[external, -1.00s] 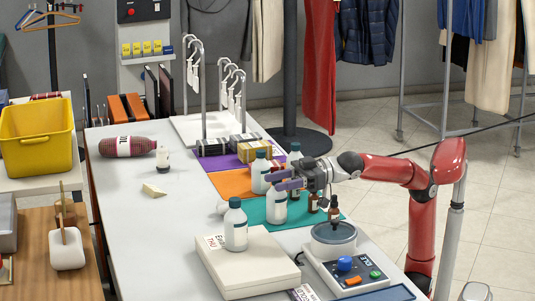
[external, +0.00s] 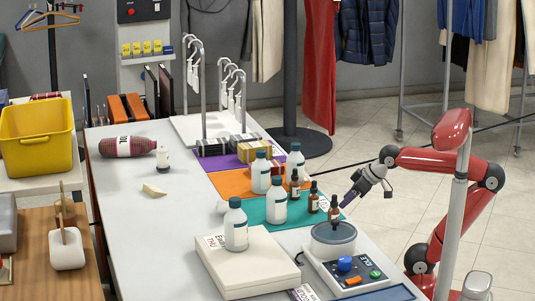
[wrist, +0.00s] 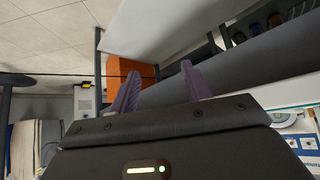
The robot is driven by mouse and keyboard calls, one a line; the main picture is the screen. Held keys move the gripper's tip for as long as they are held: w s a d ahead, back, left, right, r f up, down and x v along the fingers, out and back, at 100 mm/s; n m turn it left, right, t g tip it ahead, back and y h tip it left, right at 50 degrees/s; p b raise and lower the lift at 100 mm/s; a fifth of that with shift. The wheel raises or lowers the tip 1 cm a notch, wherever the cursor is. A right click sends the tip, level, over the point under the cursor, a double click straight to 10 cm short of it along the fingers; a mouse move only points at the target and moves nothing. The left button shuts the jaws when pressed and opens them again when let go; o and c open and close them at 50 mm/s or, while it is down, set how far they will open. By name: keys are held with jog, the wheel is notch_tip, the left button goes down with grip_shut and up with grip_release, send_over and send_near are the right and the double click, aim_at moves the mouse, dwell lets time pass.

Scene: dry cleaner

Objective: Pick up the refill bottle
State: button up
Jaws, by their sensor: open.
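Several white bottles with dark teal caps stand upright on the table; I cannot tell which is the refill bottle. One bottle (external: 276,207) is on the teal mat, two more, a left one (external: 261,176) and a right one (external: 294,163), are by the orange mat, and another bottle (external: 236,230) is on a flat white box. Small amber dropper bottles (external: 313,200) stand at the teal mat's right side. My gripper (external: 348,200) is open and empty near the table's right edge, right of the amber bottles. In the wrist view its purple fingers (wrist: 158,78) are apart with no bottle between them.
A round-topped device (external: 333,250) with an amber bottle on it stands near the right edge, close to my gripper. The flat white box (external: 250,268) lies at the front. Boxes (external: 254,150) and a hook stand (external: 203,85) are farther back. The table's left middle is mostly clear.

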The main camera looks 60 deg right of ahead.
jog(key=shift+o, duration=0.4)
jog(key=s+d+f+m+g+h, duration=0.1)
jog(key=s+f+g, duration=0.1)
jog(key=s+f, duration=0.3)
notch_tip(320, 180, down, 2)
jog(key=shift+d+f+p, duration=0.1)
jog(key=shift+d+p, duration=0.2)
jog(key=shift+p, duration=0.15)
jog(key=shift+o, duration=1.1)
jog(key=shift+s+f, duration=0.2)
jog(key=shift+f, duration=0.1)
jog(key=o, duration=0.3)
jog(key=shift+f, duration=0.1)
jog(key=shift+o, duration=0.2)
